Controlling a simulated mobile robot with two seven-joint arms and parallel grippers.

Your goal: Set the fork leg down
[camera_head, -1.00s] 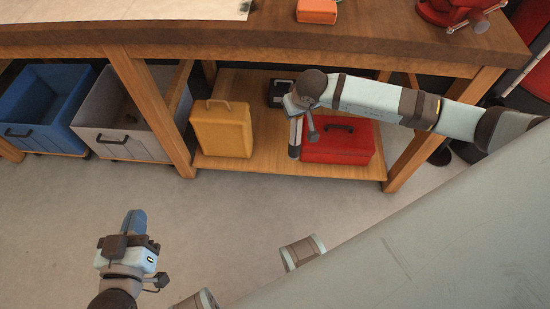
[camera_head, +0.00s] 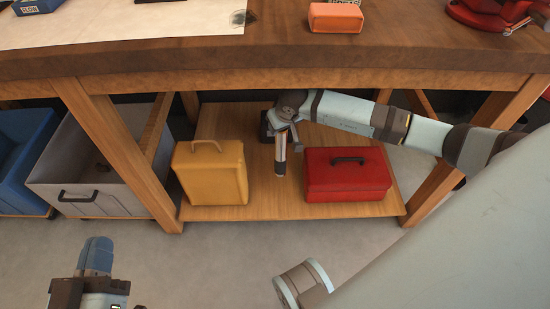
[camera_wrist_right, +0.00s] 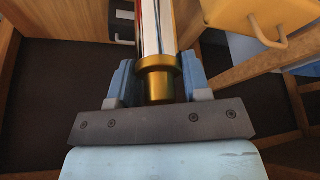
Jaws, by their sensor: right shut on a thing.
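My right arm reaches in from the right under the bench top, with its gripper (camera_head: 282,140) above the lower shelf between the yellow case and the red toolbox. In the right wrist view the blue fingers (camera_wrist_right: 160,82) are shut on the fork leg (camera_wrist_right: 161,72), a pale tube with a gold collar.
The lower shelf (camera_head: 280,210) holds a yellow case (camera_head: 212,175), also in the wrist view (camera_wrist_right: 262,18), and a red toolbox (camera_head: 347,178). A dark box stands behind my right gripper. Grey (camera_head: 95,185) and blue (camera_head: 20,165) bins stand left. Bench legs flank the shelf.

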